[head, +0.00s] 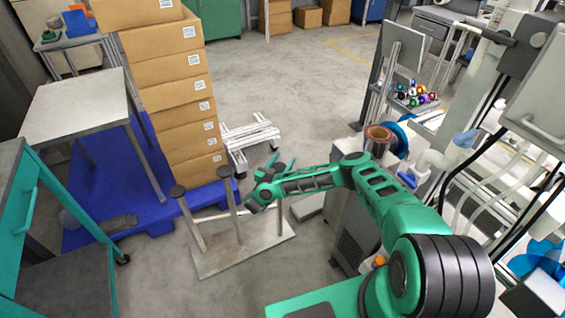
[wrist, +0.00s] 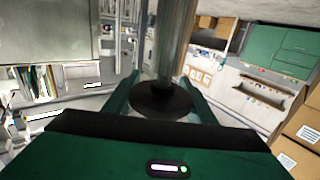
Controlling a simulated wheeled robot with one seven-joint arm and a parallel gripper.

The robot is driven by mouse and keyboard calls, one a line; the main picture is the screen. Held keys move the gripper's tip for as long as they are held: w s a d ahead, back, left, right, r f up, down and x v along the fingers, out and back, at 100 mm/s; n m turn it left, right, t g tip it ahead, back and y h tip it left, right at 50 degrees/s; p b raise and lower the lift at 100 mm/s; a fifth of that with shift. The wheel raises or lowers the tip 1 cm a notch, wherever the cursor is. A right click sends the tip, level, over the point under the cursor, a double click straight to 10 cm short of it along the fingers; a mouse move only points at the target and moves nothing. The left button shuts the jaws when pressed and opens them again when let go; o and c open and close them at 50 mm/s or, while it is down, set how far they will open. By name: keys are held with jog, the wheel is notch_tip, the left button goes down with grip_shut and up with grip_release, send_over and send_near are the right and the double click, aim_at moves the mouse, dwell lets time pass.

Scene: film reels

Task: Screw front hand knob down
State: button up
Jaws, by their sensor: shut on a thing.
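My gripper (head: 279,160) is at the end of the green arm, above the right part of a grey metal plate (head: 240,258) in the head view. In the wrist view its two green fingers (wrist: 163,100) stand on either side of a dark round knob (wrist: 158,102) and are shut on it. A grey post (wrist: 179,40) runs from this knob away from the palm. In the head view this held knob cannot be made out. Two posts with dark round tops, one left (head: 178,190) and one right (head: 224,172), stand on the plate to the left of my gripper.
A tall stack of cardboard boxes (head: 172,95) stands on a blue pallet (head: 85,190) at left, beside a grey table (head: 75,105). A white slatted frame (head: 250,135) lies behind my gripper. A machine with a brown reel (head: 380,133) stands right. The floor beyond is open.

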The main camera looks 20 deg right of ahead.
jog(key=shift+a, duration=0.15)
jog(key=o, duration=1)
jog(key=shift+o, duration=0.2)
